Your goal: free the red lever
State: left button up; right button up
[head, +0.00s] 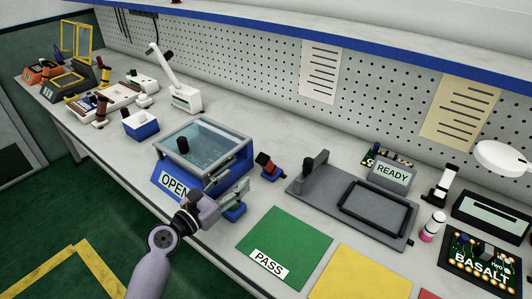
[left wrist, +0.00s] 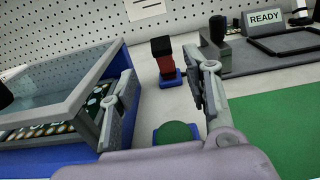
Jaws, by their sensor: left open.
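The red lever (head: 267,161) has a black top and stands on a small blue base, right of the glass-topped box (head: 241,153) labelled OPEN. In the left wrist view the lever (left wrist: 164,64) stands upright beyond my fingertips, framed in the gap between them, with clear space around it. My left gripper (head: 222,197) is open and empty, at the front right corner of the box. It also shows in the left wrist view (left wrist: 163,90), its left finger close against the box edge; I cannot tell if they touch. My right gripper is not in view.
A green round button (left wrist: 177,133) on a blue base lies below the gap between my fingers. Right of the lever is a grey fixture plate (head: 318,194) with a READY sign (head: 392,174) behind it. A green PASS mat (head: 290,240) lies in front.

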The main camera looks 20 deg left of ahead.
pick_arm(q)
send_near(262, 158)
jog(key=w, duration=0.1)
jog(key=x, duration=0.9)
jog(key=shift+w+d, duration=0.4)
jog(key=shift+w, duration=0.2)
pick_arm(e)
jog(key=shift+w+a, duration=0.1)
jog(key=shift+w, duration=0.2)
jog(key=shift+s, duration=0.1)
pick_arm(q)
jog(key=shift+c, duration=1.3)
grip_shut()
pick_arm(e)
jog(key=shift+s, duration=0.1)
